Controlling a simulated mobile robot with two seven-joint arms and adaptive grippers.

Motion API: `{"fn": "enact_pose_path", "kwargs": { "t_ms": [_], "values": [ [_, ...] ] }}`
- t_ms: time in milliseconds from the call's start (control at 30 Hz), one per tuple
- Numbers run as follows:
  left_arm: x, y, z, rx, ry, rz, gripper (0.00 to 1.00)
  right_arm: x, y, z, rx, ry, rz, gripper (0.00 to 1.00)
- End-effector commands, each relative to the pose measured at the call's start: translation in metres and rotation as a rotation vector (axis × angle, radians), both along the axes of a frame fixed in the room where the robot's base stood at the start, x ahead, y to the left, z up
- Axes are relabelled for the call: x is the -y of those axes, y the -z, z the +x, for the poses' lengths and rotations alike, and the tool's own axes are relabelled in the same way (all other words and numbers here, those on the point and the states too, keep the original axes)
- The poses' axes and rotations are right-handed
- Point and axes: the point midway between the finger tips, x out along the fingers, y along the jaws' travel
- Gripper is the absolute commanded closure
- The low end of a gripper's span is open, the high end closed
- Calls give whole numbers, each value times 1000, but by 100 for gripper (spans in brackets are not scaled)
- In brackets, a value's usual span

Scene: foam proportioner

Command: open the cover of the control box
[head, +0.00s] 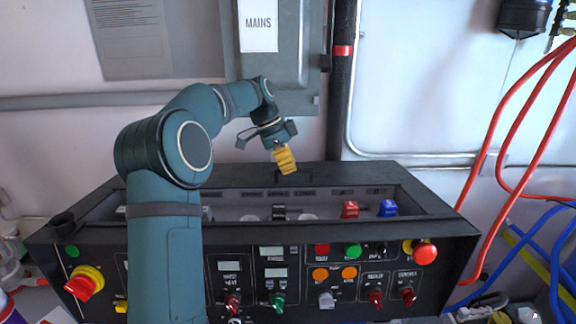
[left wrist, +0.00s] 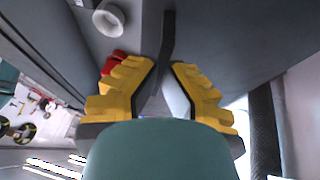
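The control box is a wide black console (head: 180,252) with knobs and buttons on its front. Its long recess on top is visible, with a red switch (head: 350,209) and a blue switch (head: 388,208) inside. A small dark handle (head: 290,179) sits on the black strip behind the recess. I cannot tell clearly where the cover's edges run. My left gripper (head: 284,160), with yellow fingers, is just above that strip, near the handle. In the left wrist view its fingers (left wrist: 167,66) are apart, with a dark bar (left wrist: 168,40) beyond and between the tips. My right gripper is not in view.
A grey MAINS box (head: 290,70) hangs on the wall behind my gripper, beside a dark vertical pipe (head: 341,95). Red hoses (head: 500,150) and blue hoses (head: 535,240) hang at the right. A red emergency button (head: 425,253) sticks out at front right.

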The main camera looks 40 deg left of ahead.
Motion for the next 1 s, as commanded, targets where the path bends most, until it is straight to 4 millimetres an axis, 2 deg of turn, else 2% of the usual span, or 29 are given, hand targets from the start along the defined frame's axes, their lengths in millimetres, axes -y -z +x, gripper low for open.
{"fn": "enact_pose_path", "kwargs": {
  "t_ms": [33,67,100,133,433,567,1000],
  "values": [
    [1,4,-1,-9,2,-2,100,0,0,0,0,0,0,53],
    [1,4,-1,-9,2,-2,82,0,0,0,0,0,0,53],
    [1,4,-1,-7,1,-3,68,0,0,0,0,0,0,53],
    [1,3,-1,-7,1,-3,61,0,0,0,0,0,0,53],
    [0,1,0,-3,0,-1,61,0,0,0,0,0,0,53],
    [-3,-7,-1,-2,0,0,61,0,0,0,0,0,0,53],
    [-33,-74,-9,0,0,0,61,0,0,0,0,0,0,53]
  ]
}}
